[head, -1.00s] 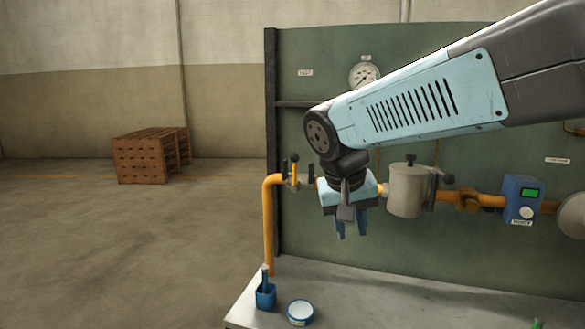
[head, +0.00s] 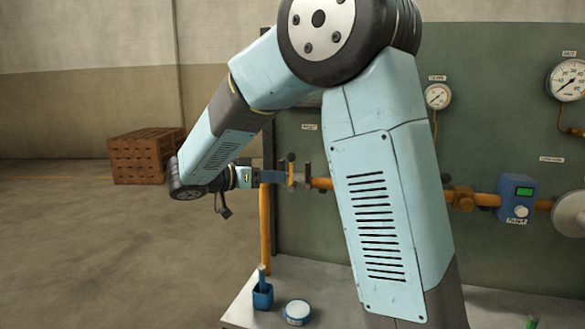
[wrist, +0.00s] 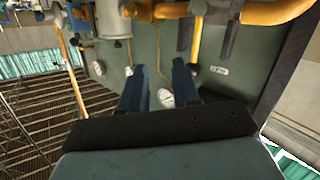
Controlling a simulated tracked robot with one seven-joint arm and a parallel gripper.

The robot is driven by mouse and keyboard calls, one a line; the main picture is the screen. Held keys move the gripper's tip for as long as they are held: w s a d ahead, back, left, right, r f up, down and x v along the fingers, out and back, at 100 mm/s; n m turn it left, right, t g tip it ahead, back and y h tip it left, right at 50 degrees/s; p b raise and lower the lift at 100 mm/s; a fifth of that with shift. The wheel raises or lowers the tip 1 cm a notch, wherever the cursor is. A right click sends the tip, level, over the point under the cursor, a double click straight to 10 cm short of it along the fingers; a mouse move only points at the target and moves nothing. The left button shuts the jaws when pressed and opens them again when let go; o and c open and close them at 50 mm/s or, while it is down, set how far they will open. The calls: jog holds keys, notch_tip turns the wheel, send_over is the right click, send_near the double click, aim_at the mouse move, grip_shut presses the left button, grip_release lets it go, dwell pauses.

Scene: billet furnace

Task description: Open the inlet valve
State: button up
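The inlet valve (head: 291,174) appears to be the small fitting at the left end of the orange pipe, with a dark-topped upright part and a yellow upright part. In the wrist view, yellow pipe and valve parts (wrist: 197,36) lie along the top, beyond the fingertips. My gripper (head: 272,178) points right, just left of the valve in the head view. Its two blue fingers stand apart with nothing between them in the wrist view (wrist: 159,70). Whether a finger touches the valve cannot be told.
The green panel (head: 480,150) behind carries gauges (head: 438,96) and a blue meter box (head: 515,198). My arm hides the pipe's middle. A blue holder (head: 263,296) and a round tin (head: 297,312) stand on the bench below. A brown crate stack (head: 140,158) stands far left on open floor.

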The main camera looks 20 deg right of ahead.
jog(key=m+t+h, duration=0.1)
jog(key=t, duration=0.1)
send_near(291, 167)
jog(key=x, duration=1)
jog(key=shift+w+d, duration=0.1)
jog(key=shift+w, duration=0.1)
grip_shut()
dwell(0.5)
